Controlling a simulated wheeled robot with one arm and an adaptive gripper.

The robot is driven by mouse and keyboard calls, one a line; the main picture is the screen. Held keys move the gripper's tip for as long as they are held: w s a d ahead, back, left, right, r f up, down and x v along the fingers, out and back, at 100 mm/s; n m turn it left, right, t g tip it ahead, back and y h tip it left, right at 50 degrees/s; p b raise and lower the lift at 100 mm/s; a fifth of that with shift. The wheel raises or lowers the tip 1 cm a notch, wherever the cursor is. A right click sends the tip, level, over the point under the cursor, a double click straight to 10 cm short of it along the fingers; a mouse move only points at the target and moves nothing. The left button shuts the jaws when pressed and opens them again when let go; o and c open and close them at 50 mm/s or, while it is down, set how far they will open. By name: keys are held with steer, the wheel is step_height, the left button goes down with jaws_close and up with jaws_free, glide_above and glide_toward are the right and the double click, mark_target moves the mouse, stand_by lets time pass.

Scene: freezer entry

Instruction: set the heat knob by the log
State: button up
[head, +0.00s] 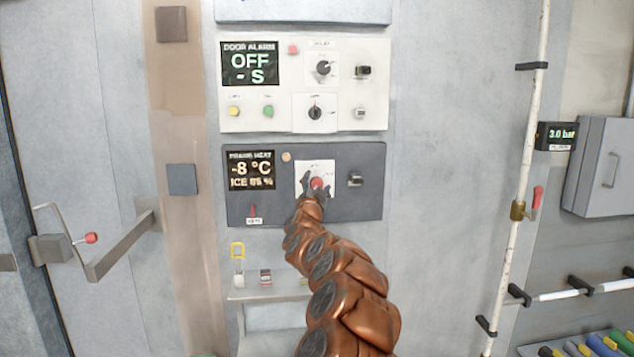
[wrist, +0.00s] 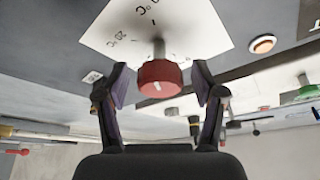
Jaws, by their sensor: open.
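The red heat knob (head: 317,183) sits on a white dial plate (head: 315,167) on the dark grey frame heat panel (head: 367,202). The panel's display (head: 251,170) reads -8 °C and ICE with a percentage too small to read surely. In the wrist view the knob (wrist: 160,78) has a pale pointer mark and stands out on a short shaft. My gripper (wrist: 160,88) is open, with one finger on each side of the knob and gaps showing between. It also shows in front of the knob in the head view (head: 316,187). No log is identifiable.
A white door alarm panel (head: 345,92) with black knobs and small buttons is above. A toggle switch (head: 355,180) sits right of the dial plate. A white pipe (head: 523,170) with a red-handled valve runs at right.

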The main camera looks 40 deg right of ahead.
steer(key=shift+w+d, duration=0.15)
steer(key=shift+d, duration=0.05)
steer(key=c, duration=1.2)
steer(key=shift+o, duration=0.2)
